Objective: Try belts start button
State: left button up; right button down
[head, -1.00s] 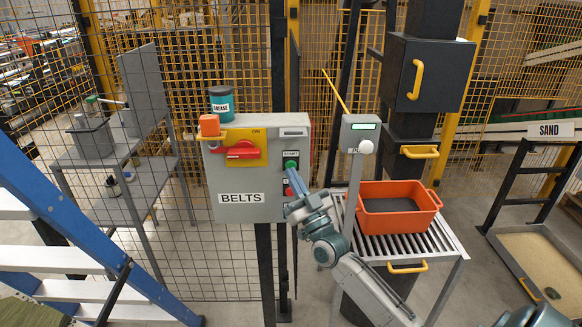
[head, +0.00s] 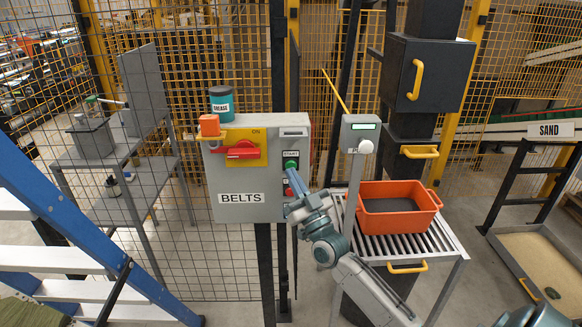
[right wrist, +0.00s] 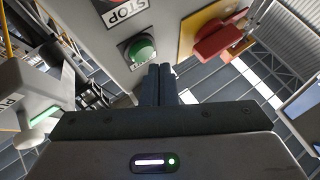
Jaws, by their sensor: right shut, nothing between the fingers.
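The BELTS control box (head: 235,180) is a grey panel on a post. Its green start button (head: 291,164) sits under a START label; it also shows in the right wrist view (right wrist: 141,48). My right gripper (head: 294,174) is shut and empty, its fingers raised to the panel by the green button. In the right wrist view the closed fingertips (right wrist: 160,68) are close beside the button's lower right; I cannot tell whether they touch it. A red stop button (head: 289,190) is partly hidden beside the fingers. My left gripper is not in view.
A red switch handle (head: 240,150) lies level on a yellow plate marked ON. A grey pedestal (head: 360,135) and an orange bin (head: 432,200) on rollers stand right; a blue ladder (head: 70,220) left.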

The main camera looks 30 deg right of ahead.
jog(key=shift+w, duration=0.1)
jog(key=shift+w+d, duration=0.2)
jog(key=shift+w, duration=0.1)
jog(key=shift+w+d, duration=0.2)
jog(key=shift+w, duration=0.15)
dwell(0.9)
jog(key=shift+s+r, duration=0.1)
jog(key=shift+s+a+p, duration=0.45)
jog(key=shift+s, duration=0.2)
jog(key=s+a+p, duration=0.1)
jog(key=s, duration=0.1)
jog(key=s+a+p, duration=0.1)
jog(key=s, duration=0.1)
jog(key=shift+s+a+p, duration=0.1)
jog(key=shift+a+p, duration=0.2)
dwell(0.3)
